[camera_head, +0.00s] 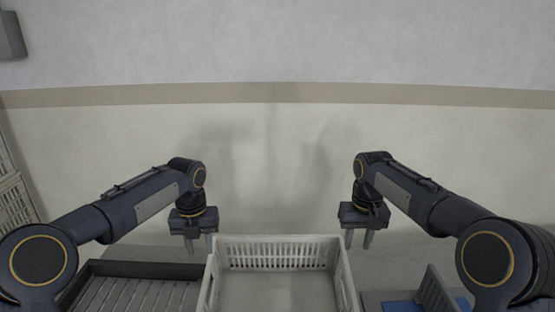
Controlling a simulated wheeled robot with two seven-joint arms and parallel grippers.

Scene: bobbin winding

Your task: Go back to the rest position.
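My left gripper (199,243) hangs pointing down in the head view, above the far right part of the dark ribbed tray and left of the white crate. Its two fingers are apart with nothing between them. My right gripper (358,239) hangs pointing down just right of the white crate. Its two fingers are also apart and empty. Both arms come in from the lower corners, bent in a roughly mirrored pose.
A white slotted crate (280,241) stands in the middle at the front and looks empty. A dark ribbed tray (140,269) lies to its left. Blue pieces (403,307) and a grey upright divider (436,290) are at right. A plain wall (275,150) stands behind.

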